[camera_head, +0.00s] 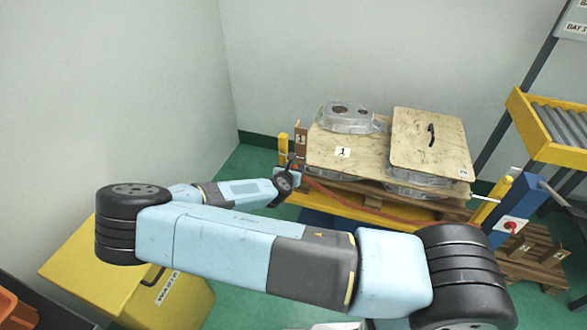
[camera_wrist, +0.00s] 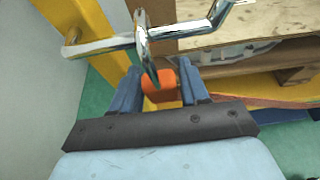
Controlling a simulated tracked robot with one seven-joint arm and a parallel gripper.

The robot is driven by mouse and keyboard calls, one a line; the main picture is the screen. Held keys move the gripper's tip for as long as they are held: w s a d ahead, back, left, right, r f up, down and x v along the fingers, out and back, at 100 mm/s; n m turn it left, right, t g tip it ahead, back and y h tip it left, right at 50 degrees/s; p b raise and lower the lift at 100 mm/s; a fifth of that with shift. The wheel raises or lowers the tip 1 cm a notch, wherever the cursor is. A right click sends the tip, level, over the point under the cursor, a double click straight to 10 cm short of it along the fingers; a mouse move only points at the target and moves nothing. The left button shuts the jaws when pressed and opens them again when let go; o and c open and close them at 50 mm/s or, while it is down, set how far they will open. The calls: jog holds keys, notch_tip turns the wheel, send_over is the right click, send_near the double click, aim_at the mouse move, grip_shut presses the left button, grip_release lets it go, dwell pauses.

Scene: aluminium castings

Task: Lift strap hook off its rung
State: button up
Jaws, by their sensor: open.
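A chrome strap hook (camera_wrist: 145,48) shows in the wrist view at a shiny bar, the rung (camera_wrist: 95,46), which juts from a yellow post (camera_wrist: 88,25). An orange piece (camera_wrist: 160,86) sits below the hook, between the blue fingers of my gripper (camera_wrist: 160,68). The fingers are open, one on each side of it, and I cannot tell whether either touches it. In the head view my gripper (camera_head: 292,163) is by the yellow post (camera_head: 283,146) at the pallet's left end. The hook is too small to make out there.
Beside the post is a wooden pallet stack with a board (camera_head: 345,150), a casting (camera_head: 352,118) and a second board (camera_head: 430,142). An orange-red strap (camera_head: 365,208) runs along its front. A yellow cabinet (camera_head: 75,255) stands front left; a roller conveyor (camera_head: 555,120) is at right.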

grip_shut()
dwell(0.3)
jog(key=shift+r, duration=0.15)
